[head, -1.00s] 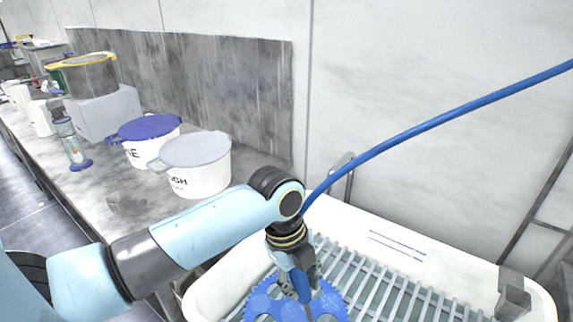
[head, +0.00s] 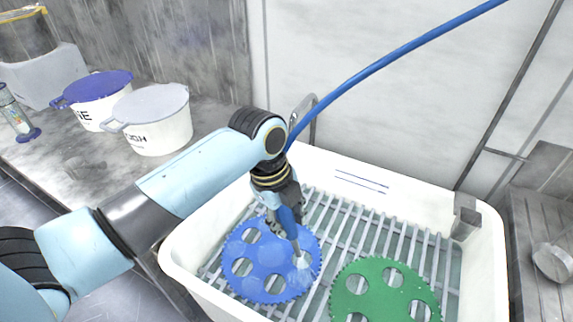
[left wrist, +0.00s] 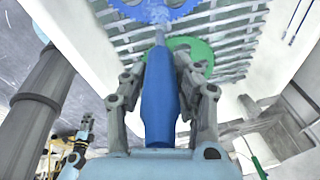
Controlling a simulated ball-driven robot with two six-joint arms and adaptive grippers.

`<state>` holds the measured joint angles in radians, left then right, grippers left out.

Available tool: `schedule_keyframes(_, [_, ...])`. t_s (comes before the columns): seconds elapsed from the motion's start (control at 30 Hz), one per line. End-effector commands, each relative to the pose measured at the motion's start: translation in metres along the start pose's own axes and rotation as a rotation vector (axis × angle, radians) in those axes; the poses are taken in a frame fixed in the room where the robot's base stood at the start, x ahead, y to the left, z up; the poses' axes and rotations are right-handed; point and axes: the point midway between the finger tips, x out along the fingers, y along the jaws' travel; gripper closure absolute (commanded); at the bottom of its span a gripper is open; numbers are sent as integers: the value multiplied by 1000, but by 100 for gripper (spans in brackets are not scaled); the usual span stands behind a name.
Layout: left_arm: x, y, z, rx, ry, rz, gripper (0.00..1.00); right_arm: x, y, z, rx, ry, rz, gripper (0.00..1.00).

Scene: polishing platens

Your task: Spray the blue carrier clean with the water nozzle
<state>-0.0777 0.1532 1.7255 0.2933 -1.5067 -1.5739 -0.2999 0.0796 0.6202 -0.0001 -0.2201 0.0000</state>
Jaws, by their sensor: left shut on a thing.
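The blue carrier (head: 254,284), a toothed disc with round holes, lies on the slatted rack in the white basin (head: 352,168). Pale patches show on its face. My left gripper (head: 284,205) is above it, shut on the blue water nozzle (left wrist: 160,102). The nozzle points down at the carrier's right part, with a whitish spot (head: 301,261) at its tip. In the left wrist view the carrier (left wrist: 140,10) shows at the top edge, beyond the nozzle tip. My right gripper is not in the head view.
A green toothed carrier (head: 375,283) lies on the rack to the right of the blue one. A blue hose (head: 400,50) runs up right from my left gripper. Two lidded white tubs (head: 152,122) (head: 92,100) stand on the bench at left.

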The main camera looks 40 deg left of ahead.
Motion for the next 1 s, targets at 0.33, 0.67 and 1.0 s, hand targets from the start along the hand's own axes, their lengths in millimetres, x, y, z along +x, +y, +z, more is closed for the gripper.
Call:
schedule_keyframes(0.33, [-8,-1,-1,0,0,-1,100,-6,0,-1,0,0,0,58])
schedule_keyframes(0.67, [-41,-6,-6,1,0,-2,100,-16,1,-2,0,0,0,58])
schedule_keyframes(1.0, [-49,-7,-7,0,0,0,100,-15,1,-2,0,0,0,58])
